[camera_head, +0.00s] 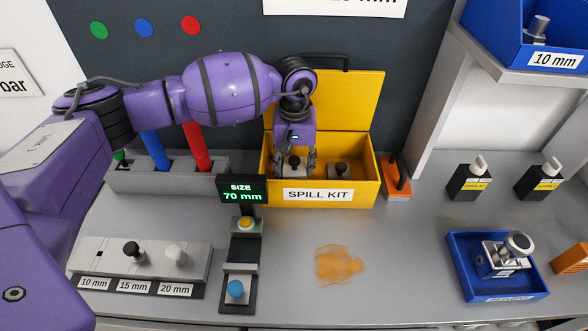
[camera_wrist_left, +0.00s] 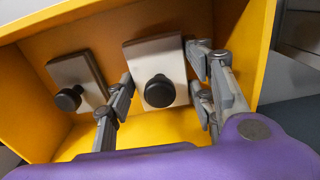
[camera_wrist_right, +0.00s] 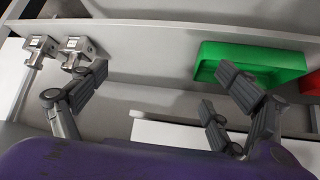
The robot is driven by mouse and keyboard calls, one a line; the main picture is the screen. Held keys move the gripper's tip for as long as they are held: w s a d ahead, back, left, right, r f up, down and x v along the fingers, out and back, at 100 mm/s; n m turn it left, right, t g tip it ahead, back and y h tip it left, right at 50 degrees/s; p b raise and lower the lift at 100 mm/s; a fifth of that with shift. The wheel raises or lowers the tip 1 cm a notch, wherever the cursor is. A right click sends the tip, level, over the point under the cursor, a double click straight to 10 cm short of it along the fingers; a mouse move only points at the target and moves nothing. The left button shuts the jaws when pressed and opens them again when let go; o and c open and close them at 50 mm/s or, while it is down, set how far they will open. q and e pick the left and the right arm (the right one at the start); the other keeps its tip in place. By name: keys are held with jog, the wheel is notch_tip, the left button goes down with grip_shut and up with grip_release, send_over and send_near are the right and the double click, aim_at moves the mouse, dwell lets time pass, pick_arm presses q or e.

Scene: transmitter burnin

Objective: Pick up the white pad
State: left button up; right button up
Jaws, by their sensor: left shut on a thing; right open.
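The yellow spill kit box (camera_head: 371,186) stands open at the back middle of the bench. My left gripper (camera_head: 296,163) reaches down into the box and is shut on the left pad (camera_head: 293,171). In the left wrist view this pad (camera_wrist_left: 152,57) sits between the fingers, its knob facing the camera. The other pad (camera_head: 340,172) lies beside it and also shows in the left wrist view (camera_wrist_left: 78,78). My right gripper (camera_wrist_right: 162,85) is open and empty, away from the box.
An orange spill (camera_head: 338,264) lies on the bench before the box. A size display (camera_head: 241,188) stands just left. An orange-and-black tool (camera_head: 397,183) stands right of the box. A blue tray (camera_head: 470,284) is at right. The right wrist view shows a green bin (camera_wrist_right: 247,58).

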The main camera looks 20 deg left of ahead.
aim_at(295, 158)
pick_arm(q)
notch_tip(295, 158, up, 9)
jog(key=shift+r+b, duration=0.1)
jog(key=shift+b, duration=0.3)
jog(key=w+d+b, duration=0.1)
jog(key=d, duration=0.5)
jog(key=w+d+b, duration=0.1)
jog(key=d+b, duration=0.1)
jog(key=d, duration=0.4)
jog(key=w+d+b, duration=0.1)
jog(key=d, duration=0.6)
jog(key=shift+w+b, duration=0.25)
jog(key=shift+b, duration=0.1)
jog(key=shift+d+r, duration=0.1)
jog(key=shift+d, duration=0.05)
pick_arm(e)
jog(key=f, duration=0.2)
jog(key=s+f, duration=0.1)
jog(key=f, duration=0.2)
jog(key=shift+s+d+f, duration=0.2)
jog(key=shift+s+f, duration=0.1)
jog(key=shift+s, duration=0.05)
pick_arm(q)
jog(key=o, duration=0.4)
jog(key=c, duration=0.3)
